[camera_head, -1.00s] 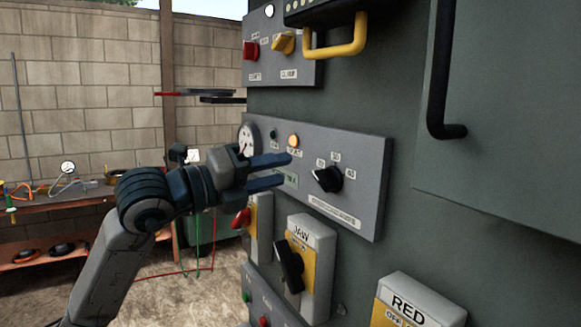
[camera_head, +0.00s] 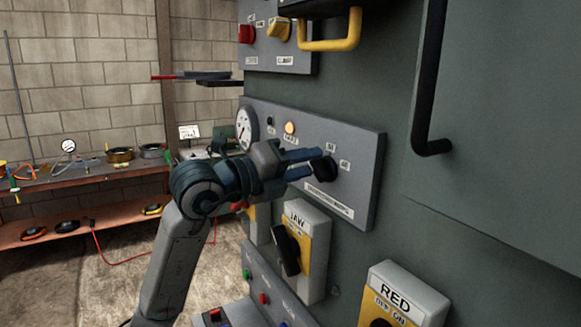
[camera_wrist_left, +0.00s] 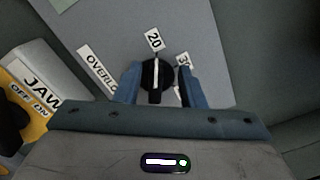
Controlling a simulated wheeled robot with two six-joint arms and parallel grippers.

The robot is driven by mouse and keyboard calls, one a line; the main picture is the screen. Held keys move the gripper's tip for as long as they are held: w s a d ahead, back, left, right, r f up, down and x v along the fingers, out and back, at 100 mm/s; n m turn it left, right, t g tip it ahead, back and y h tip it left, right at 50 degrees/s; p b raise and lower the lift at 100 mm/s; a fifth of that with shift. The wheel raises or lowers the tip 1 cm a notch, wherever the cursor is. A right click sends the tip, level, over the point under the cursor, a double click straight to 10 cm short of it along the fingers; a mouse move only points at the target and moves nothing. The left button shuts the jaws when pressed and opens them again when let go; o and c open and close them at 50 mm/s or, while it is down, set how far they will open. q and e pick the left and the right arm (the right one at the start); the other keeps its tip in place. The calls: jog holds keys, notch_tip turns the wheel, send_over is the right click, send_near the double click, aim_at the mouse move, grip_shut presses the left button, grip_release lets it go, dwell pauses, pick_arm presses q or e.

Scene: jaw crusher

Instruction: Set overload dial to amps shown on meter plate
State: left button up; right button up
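The black overload dial (camera_head: 327,168) sits on a grey panel (camera_head: 362,150) beside a round white meter (camera_head: 246,128). In the left wrist view the dial (camera_wrist_left: 149,78) shows a white line, with a "20" label above it and a partly hidden label starting with 3 at right. My left gripper (camera_head: 315,163) is at the dial; in the wrist view its blue fingers (camera_wrist_left: 158,82) stand apart on either side of the knob, with narrow gaps. The meter's reading is too small to tell, and I cannot make out a readable amps plate. My right gripper is not in view.
Below the panel is a yellow and grey JAW switch (camera_head: 312,250), with a RED switch (camera_head: 400,300) at lower right. A yellow handle (camera_head: 335,42) and a black handle (camera_head: 432,145) stick out. A workbench (camera_head: 100,176) stands behind at left.

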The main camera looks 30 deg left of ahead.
pick_arm(q)
jog(key=c, duration=0.3)
jog(key=shift+a, duration=0.1)
grip_shut()
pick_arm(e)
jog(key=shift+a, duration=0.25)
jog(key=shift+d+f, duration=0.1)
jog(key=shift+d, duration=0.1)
